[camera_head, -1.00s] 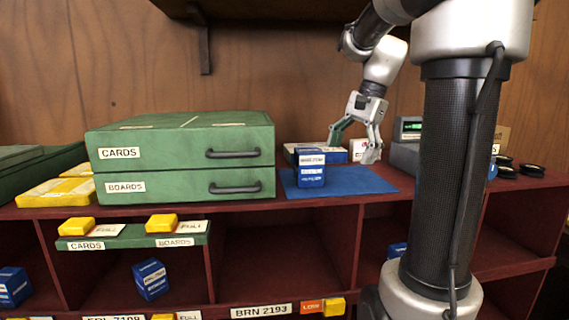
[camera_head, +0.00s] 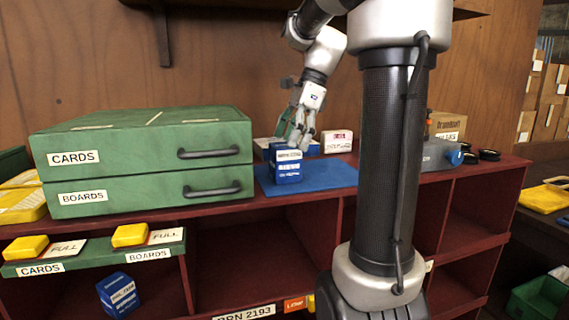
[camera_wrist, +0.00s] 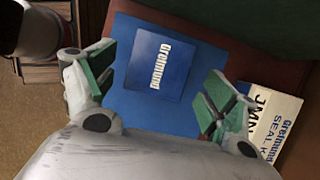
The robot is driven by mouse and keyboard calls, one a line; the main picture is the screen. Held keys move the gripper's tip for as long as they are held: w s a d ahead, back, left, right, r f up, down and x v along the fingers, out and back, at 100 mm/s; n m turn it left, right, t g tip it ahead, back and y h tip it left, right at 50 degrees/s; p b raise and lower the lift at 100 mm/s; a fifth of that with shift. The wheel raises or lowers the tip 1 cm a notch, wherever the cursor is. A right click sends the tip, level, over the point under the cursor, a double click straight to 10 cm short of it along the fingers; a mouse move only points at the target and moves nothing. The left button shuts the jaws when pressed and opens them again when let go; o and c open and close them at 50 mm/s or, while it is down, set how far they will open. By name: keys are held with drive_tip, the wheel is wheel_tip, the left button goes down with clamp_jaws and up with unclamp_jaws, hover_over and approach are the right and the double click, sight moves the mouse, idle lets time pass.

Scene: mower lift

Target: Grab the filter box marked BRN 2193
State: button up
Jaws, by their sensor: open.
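A blue box (camera_head: 287,168) with white label print stands on the blue mat (camera_head: 335,174) on the shelf top; its number is too small to read surely. In the wrist view the box top (camera_wrist: 158,62), marked Grelmund, lies ahead of and between the fingertips. My gripper (camera_head: 293,138) is open just above and behind the box in the head view, with no visible hold on it. In the wrist view my gripper (camera_wrist: 158,88) shows its green-padded fingers spread wide. A shelf-edge label (camera_head: 246,314) reads BRN 2193, partly cut off.
A green two-drawer cabinet (camera_head: 140,160) stands left of the mat. Flat boxes and a white-labelled box (camera_head: 338,141) lie behind it. Another blue box (camera_head: 118,294) sits in a lower compartment. A grey device (camera_head: 440,154) is at right.

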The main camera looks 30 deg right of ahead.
sight(285, 151)
drive_tip(key=x, duration=0.4)
drive_tip(key=shift+s+a, duration=0.1)
drive_tip(key=shift+s, duration=0.05)
drive_tip(key=c, duration=1.3)
drive_tip(key=shift+r, duration=0.15)
